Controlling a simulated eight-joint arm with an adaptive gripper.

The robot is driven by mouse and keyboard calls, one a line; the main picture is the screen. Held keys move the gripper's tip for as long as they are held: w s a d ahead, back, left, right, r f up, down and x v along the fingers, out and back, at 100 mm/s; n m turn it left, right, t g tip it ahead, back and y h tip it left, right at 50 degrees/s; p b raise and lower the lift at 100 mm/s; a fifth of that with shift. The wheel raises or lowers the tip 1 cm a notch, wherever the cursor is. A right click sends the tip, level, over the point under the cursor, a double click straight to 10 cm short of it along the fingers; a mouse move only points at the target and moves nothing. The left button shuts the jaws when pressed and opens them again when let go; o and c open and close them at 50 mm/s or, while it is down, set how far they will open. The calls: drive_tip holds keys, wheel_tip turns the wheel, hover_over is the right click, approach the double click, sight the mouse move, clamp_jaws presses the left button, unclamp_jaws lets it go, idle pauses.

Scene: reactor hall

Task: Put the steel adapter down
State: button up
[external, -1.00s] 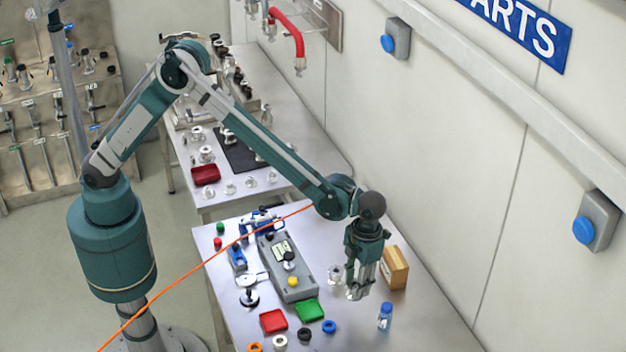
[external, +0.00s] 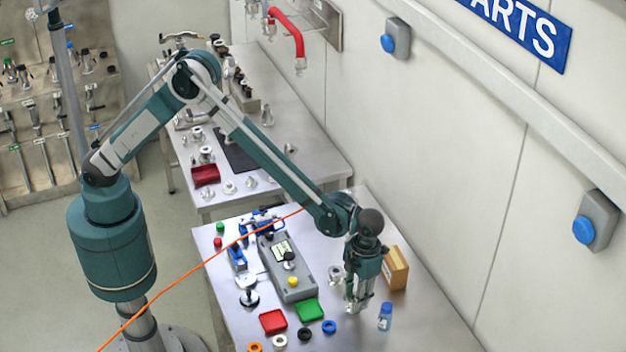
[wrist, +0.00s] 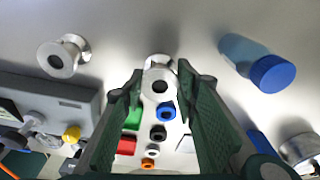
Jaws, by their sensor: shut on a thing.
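The steel adapter (wrist: 158,82) is a pale, flanged metal piece with a round hole, held between the fingertips in the wrist view. In the external view the adapter (external: 354,308) shows as a small shiny piece at the lower end of my gripper (external: 357,294), low over the front table's right part. In the wrist view the two dark green fingers of my gripper (wrist: 160,84) are closed on its sides. Whether its underside touches the table is hard to tell.
A blue-capped bottle (external: 385,317) stands just right of my gripper, with a cardboard box (external: 396,268) behind it. Another steel flanged piece (external: 335,274) stands to the left. A grey box (external: 286,268), a green tray (external: 309,310) and a red tray (external: 273,321) lie further left.

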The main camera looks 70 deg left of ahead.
drive_tip(key=shift+f, duration=0.5)
drive_tip(key=shift+f, duration=0.2)
drive_tip(key=o, duration=1)
drive_tip(key=shift+r, duration=0.25)
drive_tip(key=r, duration=0.4)
drive_tip(key=w+r, duration=0.1)
drive_tip(key=r, duration=0.6)
drive_tip(key=shift+w+a+r+b, duration=0.2)
drive_tip(key=shift+r+b, duration=0.1)
drive_tip(key=shift+r, duration=0.1)
drive_tip(key=shift+r, duration=0.1)
